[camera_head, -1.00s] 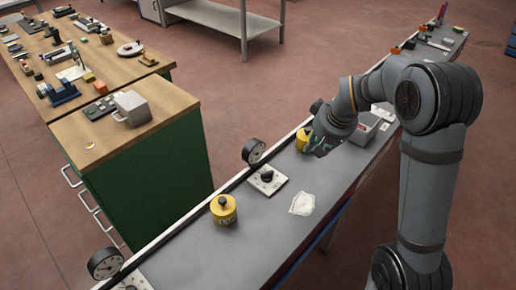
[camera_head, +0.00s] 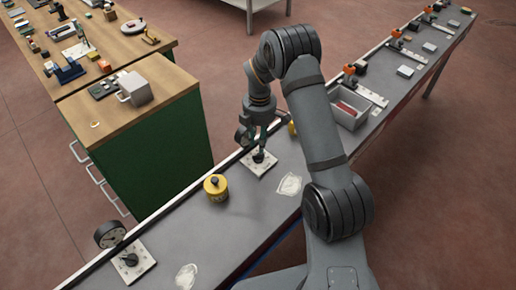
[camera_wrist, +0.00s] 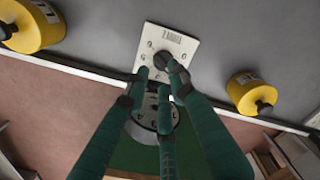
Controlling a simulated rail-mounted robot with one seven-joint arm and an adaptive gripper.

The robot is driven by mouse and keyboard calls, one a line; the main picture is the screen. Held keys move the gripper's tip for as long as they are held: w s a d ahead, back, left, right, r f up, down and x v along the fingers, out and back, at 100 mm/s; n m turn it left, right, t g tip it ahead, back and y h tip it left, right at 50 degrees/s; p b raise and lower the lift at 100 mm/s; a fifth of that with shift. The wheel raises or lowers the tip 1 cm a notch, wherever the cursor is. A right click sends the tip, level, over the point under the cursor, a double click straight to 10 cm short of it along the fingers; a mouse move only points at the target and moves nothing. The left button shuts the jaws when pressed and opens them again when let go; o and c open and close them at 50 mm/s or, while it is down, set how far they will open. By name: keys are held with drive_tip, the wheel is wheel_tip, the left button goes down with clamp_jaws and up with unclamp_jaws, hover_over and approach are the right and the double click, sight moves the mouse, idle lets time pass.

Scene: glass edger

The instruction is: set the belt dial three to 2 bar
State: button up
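The dial is a white square plate (camera_wrist: 185,43) with a dark knob (camera_wrist: 161,60) and small marks around it. Its printed label is too small to read surely. In the head view, the plate (camera_head: 250,164) lies on the grey belt table, with my gripper (camera_head: 262,145) right over the knob. In the wrist view, the green fingers of my gripper (camera_wrist: 160,78) are spread around and over the knob, with gaps between the tips. Contact with the knob cannot be told. A round gauge (camera_wrist: 152,110) behind the plate is partly covered by the fingers; its reading is hidden.
A yellow pot (camera_head: 216,188) stands left of the plate; another (camera_wrist: 248,93) shows in the wrist view. A second gauge (camera_head: 110,234) and dial plate (camera_head: 134,262) lie further left. A grey bin (camera_head: 350,116) stands to the right. A wooden-topped cabinet (camera_head: 150,90) is behind.

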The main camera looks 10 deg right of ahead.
sight(258, 157)
drive_tip(key=shift+f+p, duration=0.5)
drive_tip(key=shift+f, duration=2)
drive_tip(key=c, duration=0.4)
clamp_jaws()
